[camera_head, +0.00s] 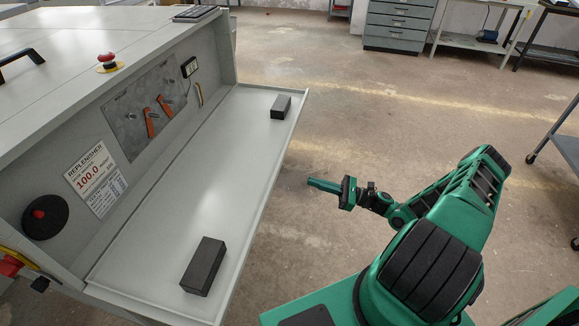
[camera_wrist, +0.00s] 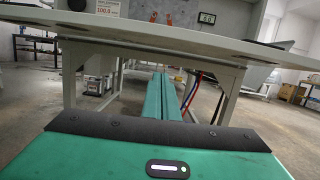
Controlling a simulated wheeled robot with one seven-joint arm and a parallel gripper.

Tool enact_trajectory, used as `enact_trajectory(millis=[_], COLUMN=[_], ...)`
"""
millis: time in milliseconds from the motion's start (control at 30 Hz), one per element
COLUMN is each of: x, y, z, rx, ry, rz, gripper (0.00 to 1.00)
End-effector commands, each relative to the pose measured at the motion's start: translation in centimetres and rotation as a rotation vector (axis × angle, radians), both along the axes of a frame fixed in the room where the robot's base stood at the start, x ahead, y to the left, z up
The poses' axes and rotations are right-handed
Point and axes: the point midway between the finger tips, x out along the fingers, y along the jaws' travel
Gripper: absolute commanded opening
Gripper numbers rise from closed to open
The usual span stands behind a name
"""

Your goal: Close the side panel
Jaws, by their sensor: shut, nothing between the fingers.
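The side panel (camera_head: 215,170) of the grey plate processor (camera_head: 62,120) is folded down and lies about flat, hinged along its left edge. Two black blocks, a near one (camera_head: 204,266) and a far one (camera_head: 281,106), sit on its upward face. My gripper (camera_head: 311,183) is to the right of the panel's outer edge, apart from it and pointing toward it. The fingers are together and empty. In the wrist view the panel's edge (camera_wrist: 215,42) runs across the top, above my fingers (camera_wrist: 163,80).
The opened recess holds orange handles (camera_head: 156,112), a replenisher label (camera_head: 96,178) and a black knob (camera_head: 45,217). A red emergency button (camera_head: 107,60) is on top. Metal legs (camera_wrist: 231,92) and hoses stand under the panel.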

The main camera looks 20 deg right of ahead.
Motion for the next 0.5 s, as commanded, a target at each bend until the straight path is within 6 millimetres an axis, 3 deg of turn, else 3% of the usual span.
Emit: enact_trajectory(millis=[267, 500], x=[0.9, 3.3], y=[0.8, 4.1], z=[0.3, 1.3], rx=[0.037, 0.035], ry=[-0.002, -0.001], rz=[-0.023, -0.021], gripper=[0.0, 0.0])
